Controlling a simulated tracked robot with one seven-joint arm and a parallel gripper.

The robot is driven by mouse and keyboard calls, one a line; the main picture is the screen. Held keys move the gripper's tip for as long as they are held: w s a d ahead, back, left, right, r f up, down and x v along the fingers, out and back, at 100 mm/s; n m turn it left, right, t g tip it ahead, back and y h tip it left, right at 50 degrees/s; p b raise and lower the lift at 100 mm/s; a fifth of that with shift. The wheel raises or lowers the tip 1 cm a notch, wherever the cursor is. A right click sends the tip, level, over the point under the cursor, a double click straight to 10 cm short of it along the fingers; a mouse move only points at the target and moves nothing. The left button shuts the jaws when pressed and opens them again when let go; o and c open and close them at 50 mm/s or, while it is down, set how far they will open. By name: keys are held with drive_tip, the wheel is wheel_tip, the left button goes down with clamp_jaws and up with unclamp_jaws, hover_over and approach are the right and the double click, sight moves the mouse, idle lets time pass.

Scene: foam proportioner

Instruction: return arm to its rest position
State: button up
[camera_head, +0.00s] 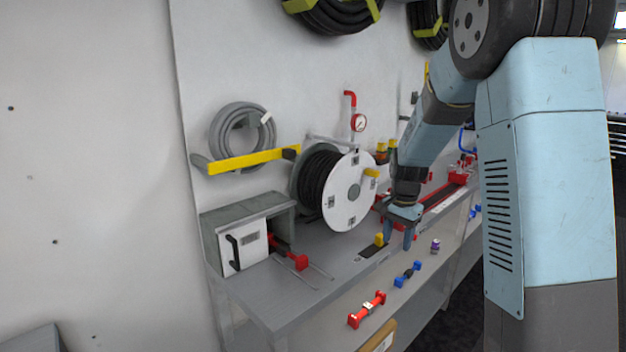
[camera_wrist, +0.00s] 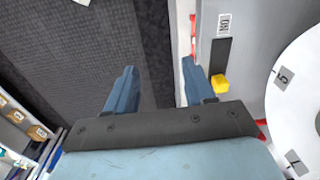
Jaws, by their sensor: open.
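My gripper (camera_head: 399,238) hangs at the end of my blue arm, fingers pointing down, near the front edge of the grey bench (camera_head: 290,297). In the wrist view my gripper (camera_wrist: 160,88) shows two blue fingers apart with nothing between them. A yellow block (camera_head: 379,240) stands on a dark strip on the bench just left of the fingers. The yellow block also shows in the wrist view (camera_wrist: 220,84), to the right of the right finger and apart from it.
A hose reel with a white disc (camera_head: 348,205) stands behind my gripper. A grey box (camera_head: 243,250) sits at the bench's left. Dark floor (camera_wrist: 70,60) is clear beside the bench.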

drive_tip(key=s+r+n+t, duration=0.1)
drive_tip(key=s+r+n, duration=0.2)
drive_tip(key=s+r, duration=0.3)
drive_tip(key=s+r+n+t, duration=0.2)
drive_tip(key=s+r, duration=0.4)
drive_tip(key=s, duration=0.8)
drive_tip(key=s+r+n+t, duration=0.2)
drive_tip(key=s+r, duration=0.3)
drive_tip(key=s, duration=0.5)
drive_tip(key=shift+s+d+r+n, duration=0.15)
drive_tip(key=shift+d+r+n, duration=0.2)
drive_tip(key=shift+n, duration=0.55)
